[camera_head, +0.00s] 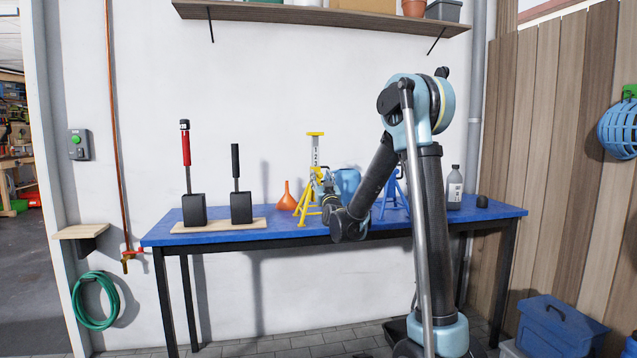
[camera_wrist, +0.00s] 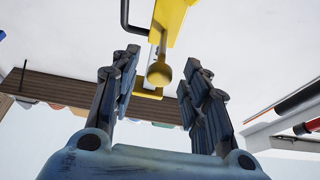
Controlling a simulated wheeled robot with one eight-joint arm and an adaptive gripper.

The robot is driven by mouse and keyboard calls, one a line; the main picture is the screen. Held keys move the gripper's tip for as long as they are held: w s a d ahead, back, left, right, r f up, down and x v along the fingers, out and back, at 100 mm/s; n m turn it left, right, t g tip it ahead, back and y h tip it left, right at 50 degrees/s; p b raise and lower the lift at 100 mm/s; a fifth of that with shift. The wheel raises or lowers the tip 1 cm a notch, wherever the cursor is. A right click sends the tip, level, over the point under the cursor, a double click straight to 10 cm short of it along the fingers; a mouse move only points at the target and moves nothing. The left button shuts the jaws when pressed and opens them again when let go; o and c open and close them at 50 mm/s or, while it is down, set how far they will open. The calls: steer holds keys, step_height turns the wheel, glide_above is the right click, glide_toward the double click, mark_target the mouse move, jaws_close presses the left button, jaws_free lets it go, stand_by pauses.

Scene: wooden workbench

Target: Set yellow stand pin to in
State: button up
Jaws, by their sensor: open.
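The yellow stand (camera_head: 302,203) stands on the blue bench, with splayed legs, a numbered grey post and a flat yellow top (camera_head: 315,134). My gripper (camera_head: 322,180) is at the front right of the stand and hides part of it. In the wrist view my gripper (camera_wrist: 162,68) is open, with its two dark fingers apart. A round yellow knob (camera_wrist: 158,74), which looks like the pin's end, shows between the fingers, with no clear contact. A yellow part of the stand (camera_wrist: 172,18) and a dark bent bar (camera_wrist: 124,18) are beyond it. How deep the pin sits is unclear.
A blue stand (camera_head: 393,195) and a blue container (camera_head: 347,183) are behind my arm. An orange funnel (camera_head: 286,199) is left of the yellow stand. Two upright levers, red (camera_head: 187,150) and black (camera_head: 235,162), stand farther left. A grey bottle (camera_head: 455,188) is at right.

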mark_target(316, 170)
jaws_close()
steer(key=shift+w+a, duration=0.2)
steer(key=shift+w, duration=0.5)
steer(key=shift+w+a, duration=0.25)
steer(key=shift+w, duration=0.5)
steer(key=shift+w+a, duration=0.2)
steer(key=shift+w, duration=0.5)
jaws_free()
steer(key=shift+s+d, duration=0.1)
